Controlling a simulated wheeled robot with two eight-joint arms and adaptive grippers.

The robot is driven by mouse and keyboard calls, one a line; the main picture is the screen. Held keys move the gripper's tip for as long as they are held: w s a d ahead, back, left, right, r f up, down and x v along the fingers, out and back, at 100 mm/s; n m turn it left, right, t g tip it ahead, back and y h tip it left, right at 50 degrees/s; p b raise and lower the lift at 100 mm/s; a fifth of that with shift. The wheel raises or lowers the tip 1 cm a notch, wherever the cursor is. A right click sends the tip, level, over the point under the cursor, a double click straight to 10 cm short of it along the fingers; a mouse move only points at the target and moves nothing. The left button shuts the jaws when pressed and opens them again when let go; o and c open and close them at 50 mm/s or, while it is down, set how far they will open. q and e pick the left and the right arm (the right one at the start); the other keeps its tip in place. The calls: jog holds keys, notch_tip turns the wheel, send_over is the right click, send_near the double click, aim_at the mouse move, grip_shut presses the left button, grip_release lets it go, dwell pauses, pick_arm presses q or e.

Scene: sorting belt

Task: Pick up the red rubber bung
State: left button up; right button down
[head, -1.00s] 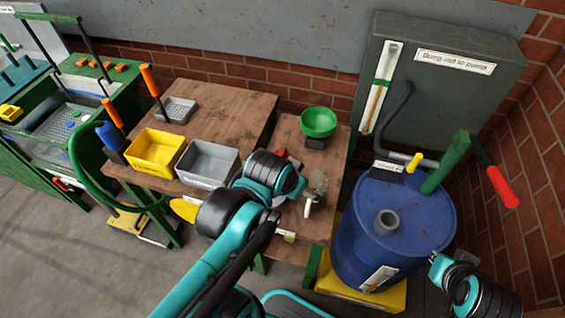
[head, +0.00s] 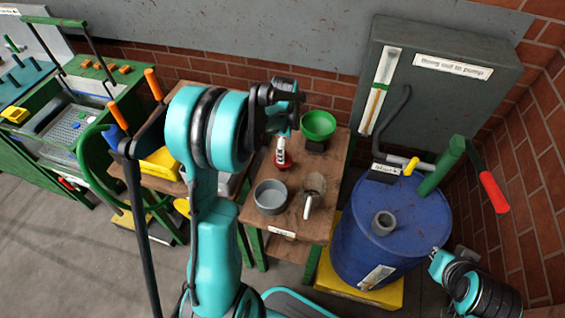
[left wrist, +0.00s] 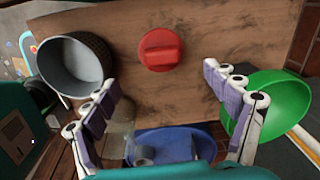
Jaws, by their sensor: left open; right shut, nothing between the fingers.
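The red rubber bung (head: 281,162) is on the small wooden table, in front of the green funnel. In the left wrist view the red bung (left wrist: 161,49) shows as a round disc with a raised bar across it. My left gripper (left wrist: 160,82) is open and empty. Its two fingers are spread on either side below the bung in that view, apart from it. In the head view a white finger partly covers the bung, and my arm hides most of that gripper. My right gripper (head: 438,260) is shut and empty at the lower right, beside the blue drum.
A grey cup (head: 270,198) and a clear vessel with a white handle (head: 308,204) stand near the table's front. The green funnel (head: 318,124) is behind. The blue drum (head: 352,228) stands to the right. A yellow bin (head: 160,164) is partly hidden by my arm.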

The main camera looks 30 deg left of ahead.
pick_arm(q)
jog(key=shift+w+a+f+m, duration=0.15)
jog(key=shift+a+f+m, duration=0.15)
jog(key=shift+f, duration=0.2)
jog(key=shift+w+a+f+m, duration=0.2)
jog(key=shift+a+f, duration=0.1)
jog(key=shift+f, duration=0.2)
notch_tip(320, 180, down, 3)
jog(key=shift+s+r+b, duration=0.1)
jog(key=shift+r+b, duration=0.05)
jog(key=shift+b, duration=0.4)
notch_tip(320, 180, down, 4)
jog(key=shift+d+f+b, duration=0.1)
jog(key=shift+f+b, duration=0.15)
jog(key=shift+b, duration=0.9)
jog(key=shift+f, duration=0.35)
jog(key=shift+r, duration=0.15)
jog(key=shift+c, duration=1.2)
jog(key=shift+s, duration=0.1)
jog(key=c, duration=1.2)
notch_tip(320, 180, up, 10)
jog(key=p, duration=0.3)
jog(key=shift+p, duration=0.4)
jog(key=shift+c, duration=0.2)
jog(key=o, duration=0.7)
jog(key=c, duration=0.4)
